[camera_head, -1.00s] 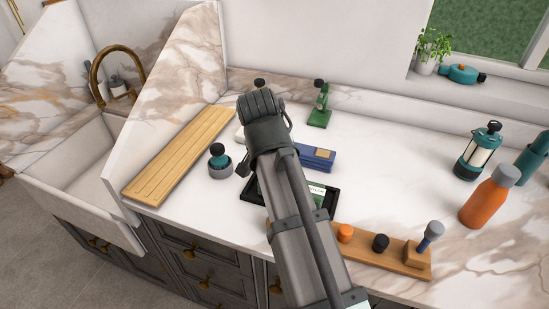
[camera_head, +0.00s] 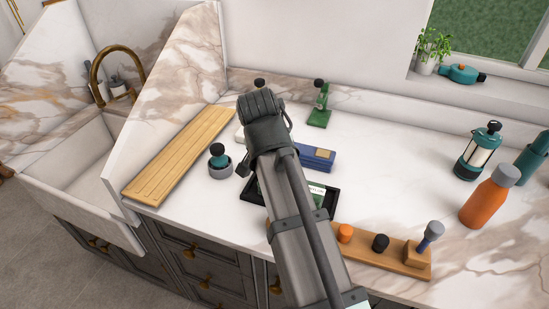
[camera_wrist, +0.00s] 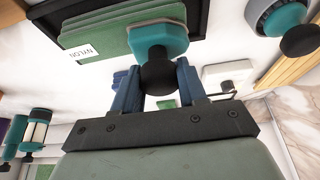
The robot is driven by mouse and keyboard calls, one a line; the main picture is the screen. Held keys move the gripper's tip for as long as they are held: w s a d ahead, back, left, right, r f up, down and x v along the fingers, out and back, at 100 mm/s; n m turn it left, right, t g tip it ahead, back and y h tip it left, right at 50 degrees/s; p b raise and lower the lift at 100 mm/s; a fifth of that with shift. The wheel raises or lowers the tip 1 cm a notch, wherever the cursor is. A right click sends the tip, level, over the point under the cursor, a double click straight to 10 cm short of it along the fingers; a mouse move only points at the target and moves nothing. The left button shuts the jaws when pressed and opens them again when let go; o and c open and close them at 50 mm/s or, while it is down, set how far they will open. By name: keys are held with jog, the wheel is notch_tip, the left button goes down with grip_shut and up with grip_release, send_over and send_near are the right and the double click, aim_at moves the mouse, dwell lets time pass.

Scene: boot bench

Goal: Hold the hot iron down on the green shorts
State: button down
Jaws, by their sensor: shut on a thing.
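My gripper (camera_wrist: 158,92) is shut on the black knob (camera_wrist: 158,78) of a teal, many-sided iron (camera_wrist: 158,38) in the wrist view. The iron is over the green shorts (camera_wrist: 104,42), a flat green piece with a white "NYLON" label, in a black tray (camera_wrist: 195,12). The iron's underside is hidden, so I cannot tell whether it touches the green. In the head view my arm hides the gripper and iron; part of the tray (camera_head: 249,193) and the green piece with its label (camera_head: 326,198) show beside it.
A grey holder with a teal, black-topped piece (camera_head: 219,160) stands left of the tray, near a wooden board (camera_head: 180,155). A wooden rack (camera_head: 385,257) stands front right, an orange bottle (camera_head: 485,200) farther right. Open counter lies between.

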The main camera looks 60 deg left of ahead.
dwell(0.4)
jog(key=shift+r, duration=4)
jog(key=w+d+f+m+t+h, duration=0.1)
jog(key=w+d+m, duration=0.2)
jog(key=w+d, duration=0.95)
jog(key=w+d+m+h, duration=0.1)
jog(key=w+d+m, duration=0.3)
jog(key=w+d, duration=0.9)
jog(key=w+d+f+m+h, duration=0.1)
jog(key=w+d, duration=0.6)
jog(key=d, duration=0.7)
jog(key=w+d+f+m, duration=0.2)
jog(key=w+d+f, duration=0.2)
jog(key=w+d, duration=0.4)
jog(key=w+d+f+m+h, duration=0.1)
jog(key=w+d, duration=0.7)
jog(key=d, duration=1.2)
jog(key=shift+w+d+f+m+h, duration=0.2)
jog(key=shift+f+m+h, duration=0.1)
jog(key=shift+f+m, duration=0.35)
